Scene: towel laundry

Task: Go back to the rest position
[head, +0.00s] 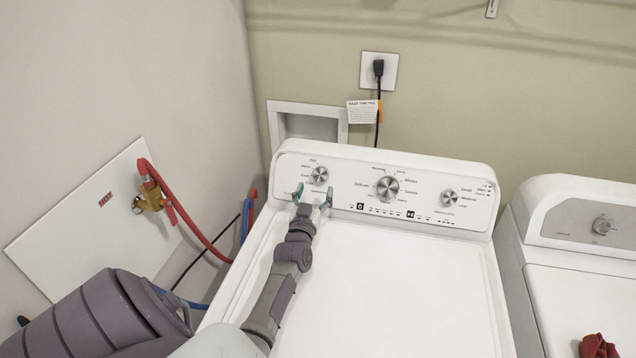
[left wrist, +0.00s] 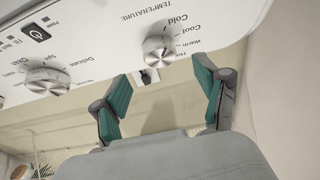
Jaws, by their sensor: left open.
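My left gripper (head: 312,195) is open in front of the left knob (head: 320,175) on the washer's control panel. In the left wrist view its teal-padded fingers (left wrist: 160,98) are spread with nothing between them, and the temperature knob (left wrist: 158,50) is just beyond the fingertips. I cannot tell whether a finger touches the panel. My left arm reaches over the white washer lid (head: 400,290). My right gripper is in neither view.
A larger middle knob (head: 387,187) and a right knob (head: 449,198) are on the same panel. A red hose (head: 190,222) runs by the left wall. A second white machine (head: 580,290) stands at the right with a dark red cloth (head: 597,346) on it.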

